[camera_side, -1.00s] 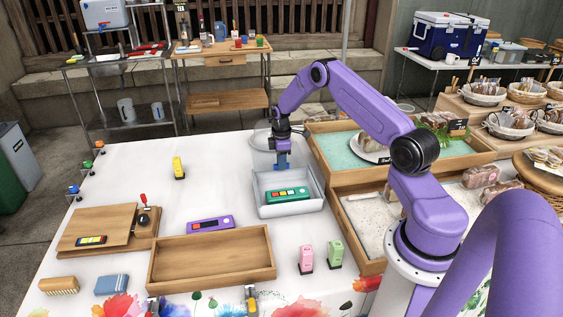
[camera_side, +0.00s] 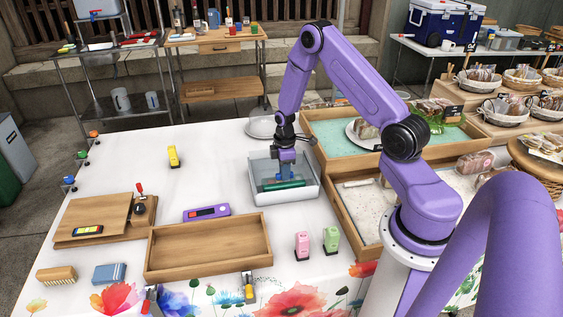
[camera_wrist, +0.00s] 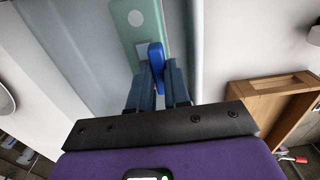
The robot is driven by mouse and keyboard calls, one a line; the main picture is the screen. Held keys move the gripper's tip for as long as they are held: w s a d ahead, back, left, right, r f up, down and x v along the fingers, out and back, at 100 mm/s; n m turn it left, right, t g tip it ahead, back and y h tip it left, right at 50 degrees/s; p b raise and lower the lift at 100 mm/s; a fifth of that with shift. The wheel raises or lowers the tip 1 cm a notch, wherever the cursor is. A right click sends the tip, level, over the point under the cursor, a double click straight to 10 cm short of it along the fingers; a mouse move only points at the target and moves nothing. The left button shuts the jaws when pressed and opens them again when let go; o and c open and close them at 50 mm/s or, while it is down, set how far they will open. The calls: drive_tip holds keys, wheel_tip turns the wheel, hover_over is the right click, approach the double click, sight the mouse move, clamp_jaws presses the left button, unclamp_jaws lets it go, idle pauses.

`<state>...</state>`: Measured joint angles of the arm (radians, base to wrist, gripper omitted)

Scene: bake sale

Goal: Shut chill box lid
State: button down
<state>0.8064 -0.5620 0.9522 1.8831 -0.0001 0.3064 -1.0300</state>
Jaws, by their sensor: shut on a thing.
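The chill box (camera_side: 290,197) is a grey-white box standing behind the wooden tray in the side view. A greyish see-through lid (camera_side: 266,168) spans at least the rear of its opening; its exact front edge is hard to make out. My gripper (camera_side: 285,177) is low over the middle of the box. In the wrist view my gripper (camera_wrist: 158,85) is shut on an upright blue handle (camera_wrist: 156,54). A green device (camera_wrist: 134,22) lies inside the box, pale through the lid. In the side view my gripper partly hides the device and the handle.
An empty wooden tray (camera_side: 208,273) is in front of the box, with a purple device (camera_side: 207,212) behind it. A pink block (camera_side: 302,245) and a green block (camera_side: 331,240) stand in front. Wooden-framed bins adjoin the box's right.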

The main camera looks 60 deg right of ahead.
drive_tip(key=shift+s+a, duration=1.6)
drive_tip(key=shift+s, duration=0.05)
drive_tip(key=shift+a, duration=0.1)
drive_tip(key=c, duration=1.1)
unclamp_jaws()
drive_tip(key=shift+w+r, duration=0.1)
drive_tip(key=shift+r, duration=0.45)
wheel_tip(320, 180, up, 16)
drive_tip(key=shift+r, duration=0.15)
